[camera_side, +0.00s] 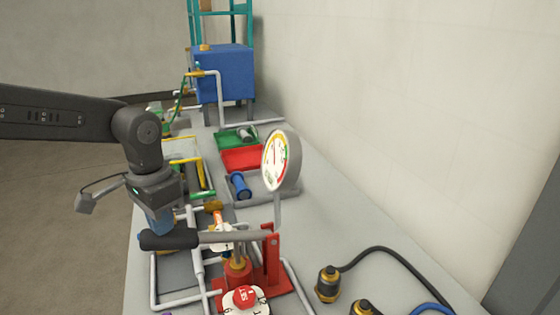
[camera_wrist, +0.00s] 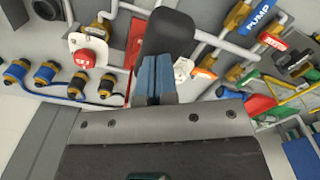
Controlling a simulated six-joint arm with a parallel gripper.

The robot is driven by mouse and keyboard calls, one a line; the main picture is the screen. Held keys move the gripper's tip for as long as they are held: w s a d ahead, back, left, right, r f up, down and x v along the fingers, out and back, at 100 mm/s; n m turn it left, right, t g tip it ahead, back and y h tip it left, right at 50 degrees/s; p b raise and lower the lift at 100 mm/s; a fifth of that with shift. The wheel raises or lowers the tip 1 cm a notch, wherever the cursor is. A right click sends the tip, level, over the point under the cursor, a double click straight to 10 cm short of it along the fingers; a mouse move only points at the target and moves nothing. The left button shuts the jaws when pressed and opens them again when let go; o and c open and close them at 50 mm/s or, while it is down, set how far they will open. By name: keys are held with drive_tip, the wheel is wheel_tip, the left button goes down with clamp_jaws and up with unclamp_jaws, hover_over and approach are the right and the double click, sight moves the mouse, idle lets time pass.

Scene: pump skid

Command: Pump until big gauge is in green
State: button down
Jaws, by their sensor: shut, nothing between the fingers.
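The big gauge (camera_side: 275,160) stands on a post, its white dial ringed with red, yellow and green. Its needle seems to point roughly up, but the picture is too small to read it exactly. The red hand pump (camera_side: 270,262) stands below it. Its grey lever lies about level and ends at the left in a black grip (camera_side: 170,240). My gripper (camera_side: 160,222) is shut and empty, pointing down just above or against the grip; contact is unclear. In the wrist view, the blue fingers (camera_wrist: 155,80) are together beside the black grip (camera_wrist: 167,35).
A red knob on a white dial plate (camera_side: 245,297) sits in front of the pump. Black and brass connectors (camera_side: 328,284) with hoses lie at right. Green and red trays (camera_side: 242,159) and a blue tank (camera_side: 224,75) are behind. Grey pipes surround the pump.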

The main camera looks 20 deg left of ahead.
drive_tip(key=shift+f, duration=3.8)
drive_tip(key=shift+r, duration=4.85)
drive_tip(key=shift+f, duration=4.9)
drive_tip(key=shift+r, duration=4.85)
